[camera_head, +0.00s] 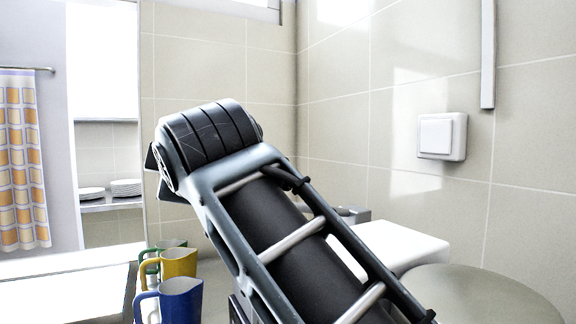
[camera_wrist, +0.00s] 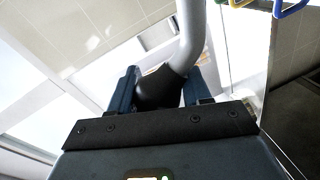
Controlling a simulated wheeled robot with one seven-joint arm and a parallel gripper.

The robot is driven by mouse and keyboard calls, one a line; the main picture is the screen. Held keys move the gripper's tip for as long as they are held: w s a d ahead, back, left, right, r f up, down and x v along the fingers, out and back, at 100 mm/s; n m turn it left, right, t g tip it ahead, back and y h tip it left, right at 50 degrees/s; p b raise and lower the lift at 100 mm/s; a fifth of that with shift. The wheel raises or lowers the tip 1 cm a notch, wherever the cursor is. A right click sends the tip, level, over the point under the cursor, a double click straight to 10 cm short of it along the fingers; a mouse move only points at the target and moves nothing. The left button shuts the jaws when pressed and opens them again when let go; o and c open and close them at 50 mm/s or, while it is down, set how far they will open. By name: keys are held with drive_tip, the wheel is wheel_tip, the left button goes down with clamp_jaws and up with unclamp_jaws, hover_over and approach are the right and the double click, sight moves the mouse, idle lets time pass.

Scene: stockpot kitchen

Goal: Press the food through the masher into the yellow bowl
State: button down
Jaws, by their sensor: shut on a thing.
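In the wrist view my gripper (camera_wrist: 165,82) is shut on a black handle (camera_wrist: 158,92), with one finger on each side of it. A curved grey metal bar (camera_wrist: 190,38) runs up from the handle and out of the top of the picture. It looks like part of the masher, but its lower end is out of view. In the head view my own arm fills the middle, and neither my gripper nor the masher can be made out. I cannot see the yellow bowl or any food in either view.
Blue (camera_head: 181,301), yellow (camera_head: 178,263) and green (camera_head: 168,246) jugs stand in a row at the lower left. White plates (camera_head: 127,187) are stacked on a shelf behind. A tiled wall with a white switch (camera_head: 442,136) is on the right, above a round pale top (camera_head: 482,295).

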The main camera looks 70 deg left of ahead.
drive_tip(key=shift+w, duration=0.35)
drive_tip(key=c, duration=0.7)
unclamp_jaws()
drive_tip(key=shift+o, duration=0.6)
drive_tip(key=shift+s, duration=0.15)
drive_tip(key=v, duration=0.8)
drive_tip(key=shift+b, duration=0.35)
drive_tip(key=shift+a, duration=0.1)
